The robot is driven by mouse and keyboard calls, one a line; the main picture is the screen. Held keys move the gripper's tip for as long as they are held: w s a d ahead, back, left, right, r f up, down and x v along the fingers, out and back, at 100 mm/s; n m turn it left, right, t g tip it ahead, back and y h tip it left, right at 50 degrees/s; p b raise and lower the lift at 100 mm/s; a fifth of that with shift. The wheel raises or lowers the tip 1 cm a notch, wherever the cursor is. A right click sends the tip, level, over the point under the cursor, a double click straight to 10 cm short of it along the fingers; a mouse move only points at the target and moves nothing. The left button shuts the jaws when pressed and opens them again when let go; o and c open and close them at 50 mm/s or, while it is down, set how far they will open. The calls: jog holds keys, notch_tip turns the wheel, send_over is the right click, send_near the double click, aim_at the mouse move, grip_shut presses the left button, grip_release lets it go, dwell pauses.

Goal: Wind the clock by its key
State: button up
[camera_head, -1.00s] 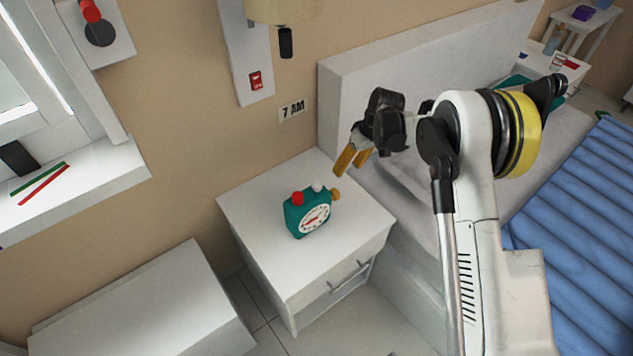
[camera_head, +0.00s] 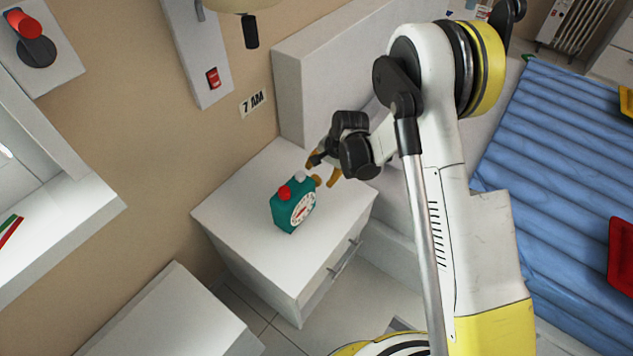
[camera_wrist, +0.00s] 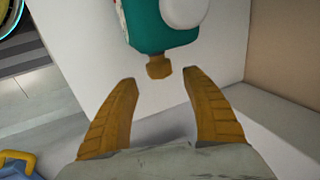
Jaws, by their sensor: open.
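The teal clock (camera_head: 293,204) stands upright on the white nightstand, with a white dial, a red knob and a white knob on top. Its brass-coloured key (camera_head: 317,180) sticks out of the side facing my gripper. My gripper (camera_head: 322,172) is open and empty beside the key. In the wrist view the key (camera_wrist: 158,67) lies just beyond the fingertips, roughly centred between the open orange fingers (camera_wrist: 158,86). The clock (camera_wrist: 165,35) shows only in part at the top of that view, with the white knob in front of it.
The nightstand top (camera_head: 240,205) is otherwise clear. A white headboard (camera_head: 310,90) and a bed with a blue cover (camera_head: 560,150) are to the right. A "7 AM" sign (camera_head: 254,102) and a red switch (camera_head: 212,78) are on the wall behind.

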aim_at(317, 178)
jog(key=b+x, duration=0.1)
jog(key=x, duration=0.3)
jog(key=shift+a, duration=0.1)
jog(key=c, duration=1.2)
jog(key=g+h, duration=0.3)
jog(key=h, duration=0.1)
jog(key=shift+a, duration=0.1)
jog(key=shift+g+h, duration=1.4)
jog(key=shift+h, duration=0.3)
